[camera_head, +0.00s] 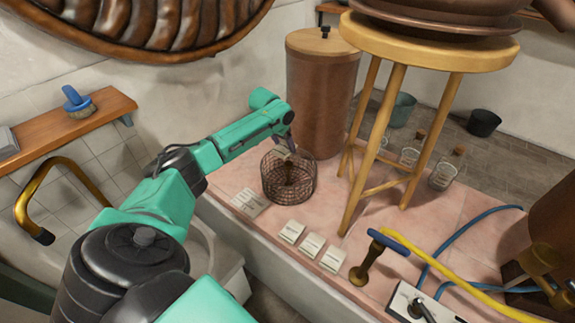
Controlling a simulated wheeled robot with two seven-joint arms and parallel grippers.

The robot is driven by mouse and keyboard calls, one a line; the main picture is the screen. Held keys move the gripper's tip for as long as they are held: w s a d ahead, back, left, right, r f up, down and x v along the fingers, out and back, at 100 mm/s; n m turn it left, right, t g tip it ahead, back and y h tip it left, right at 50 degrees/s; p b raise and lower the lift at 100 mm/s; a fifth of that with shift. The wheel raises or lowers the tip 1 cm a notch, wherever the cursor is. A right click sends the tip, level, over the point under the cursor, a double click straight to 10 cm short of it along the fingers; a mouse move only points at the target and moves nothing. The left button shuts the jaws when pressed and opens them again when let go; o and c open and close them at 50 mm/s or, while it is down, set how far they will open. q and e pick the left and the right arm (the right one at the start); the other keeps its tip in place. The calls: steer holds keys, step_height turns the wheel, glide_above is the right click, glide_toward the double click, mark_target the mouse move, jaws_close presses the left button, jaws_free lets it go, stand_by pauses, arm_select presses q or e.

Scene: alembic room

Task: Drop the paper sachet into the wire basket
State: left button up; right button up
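The round wire basket (271,186) stands upright on the pink tiled ledge, with a brown shape showing inside it. My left gripper (287,147) reaches over the basket and points down at its open top. A small pale thing that looks like the paper sachet (283,154) is at its fingertips, near rim height. The fingers look shut on it, though they are small and partly hidden. Three pale packets (311,245) lie in a row on the ledge in front of the basket. My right gripper is not in view.
A tall brown lidded cylinder (321,95) stands behind the basket. A wooden stool (392,125) stands to its right, with glass bottles (443,172) beyond. Flat pale pieces (249,201) lie left of the basket. Blue and yellow hoses (447,268) cross the right side.

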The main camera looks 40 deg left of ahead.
arm_select(q)
steer(key=o, duration=0.4)
steer(key=shift+c, duration=0.2)
steer(key=v, duration=1.4)
steer(key=shift+r, duration=0.25)
steer(key=shift+f, duration=0.1)
